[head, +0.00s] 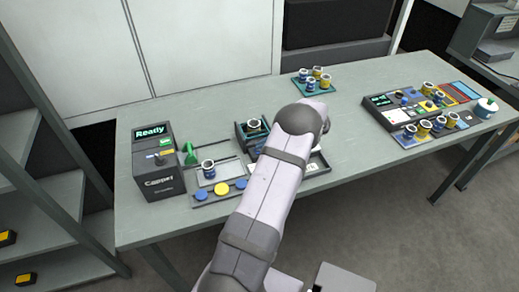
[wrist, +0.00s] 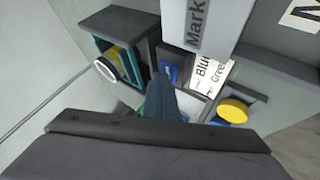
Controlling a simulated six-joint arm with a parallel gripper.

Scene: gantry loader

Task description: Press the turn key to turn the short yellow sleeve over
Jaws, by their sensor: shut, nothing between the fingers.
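My gripper (wrist: 160,80) is shut and empty in the wrist view, its fingertips beside a small blue part (wrist: 173,72), which may be a key; touching or apart I cannot tell. In the head view my arm hides the gripper. A dark open-sided holder (wrist: 118,22) stands just left of the fingers in the wrist view. In it lies a yellow piece (wrist: 122,58) with a white ring end, likely the short yellow sleeve. In the head view a white-rimmed piece (head: 253,124) sits at the dark holder (head: 241,136). The turn key is not clearly identifiable.
A "Ready" box (head: 158,180) stands at the left, near a tray with blue and yellow (head: 222,189) buttons and a blue sleeve (head: 208,170). A teal tray of sleeves (head: 301,86) is at the back. A panel (head: 378,101) with more sleeves lies right. Bare table separates them.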

